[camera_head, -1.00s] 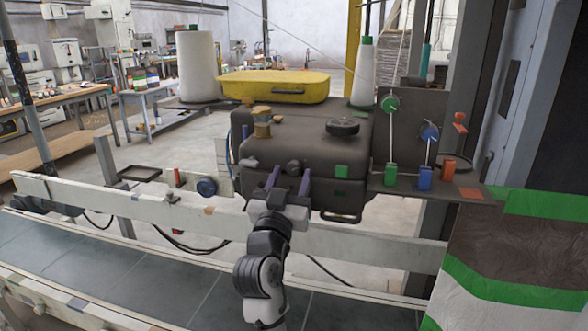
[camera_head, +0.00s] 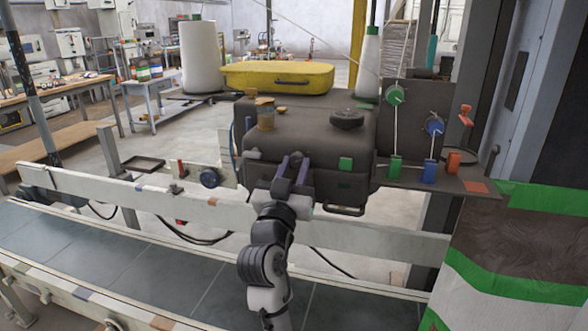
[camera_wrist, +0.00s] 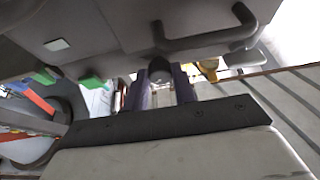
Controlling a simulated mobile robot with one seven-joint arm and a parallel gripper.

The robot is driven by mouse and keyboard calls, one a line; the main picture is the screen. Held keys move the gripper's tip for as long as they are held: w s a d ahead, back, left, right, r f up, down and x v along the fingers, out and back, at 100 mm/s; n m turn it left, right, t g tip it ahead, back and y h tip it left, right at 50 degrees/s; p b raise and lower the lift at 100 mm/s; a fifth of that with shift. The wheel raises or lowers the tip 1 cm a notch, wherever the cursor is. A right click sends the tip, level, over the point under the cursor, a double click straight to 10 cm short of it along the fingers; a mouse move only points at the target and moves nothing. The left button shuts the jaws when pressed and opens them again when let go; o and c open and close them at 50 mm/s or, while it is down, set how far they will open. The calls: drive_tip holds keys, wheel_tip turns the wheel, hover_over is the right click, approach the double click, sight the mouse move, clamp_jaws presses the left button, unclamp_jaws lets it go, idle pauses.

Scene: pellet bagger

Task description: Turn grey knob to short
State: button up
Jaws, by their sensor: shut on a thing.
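The grey knob (camera_wrist: 160,70) shows in the wrist view as a small dark rounded piece on the machine's face, between my fingertips. In the head view my gripper (camera_head: 294,161) reaches the front of the dark sewing-machine-like housing (camera_head: 300,135), and its two purple-blue fingers are shut on the knob and mostly cover it. The gripper also shows in the wrist view (camera_wrist: 157,82). I cannot read any marks around the knob, so its setting cannot be told.
A green square (camera_head: 345,163) and a black handle (camera_head: 344,210) sit on the housing right of my gripper. A white rail (camera_head: 340,237) and the conveyor (camera_head: 120,255) lie below. Green, blue and orange thread guides stand right.

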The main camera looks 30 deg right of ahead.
drive_tip(key=shift+n, duration=0.4)
drive_tip(key=n+t+y, duration=0.1)
drive_tip(key=n, duration=0.1)
drive_tip(key=n+y+p, duration=0.1)
drive_tip(key=n, duration=0.1)
drive_tip(key=shift+s+d+r+t, duration=0.1)
drive_tip(key=shift+s+d+t, duration=0.1)
drive_tip(key=shift+t, duration=0.2)
drive_tip(key=n+y, duration=0.1)
drive_tip(key=n, duration=0.3)
drive_tip(key=shift+t+y, duration=0.4)
drive_tip(key=n+y, duration=0.1)
drive_tip(key=n, duration=0.2)
drive_tip(key=n+y+b, duration=0.1)
drive_tip(key=n+y, duration=0.1)
drive_tip(key=n, duration=0.2)
drive_tip(key=shift+s+d+r, duration=0.15)
drive_tip(key=o, duration=1)
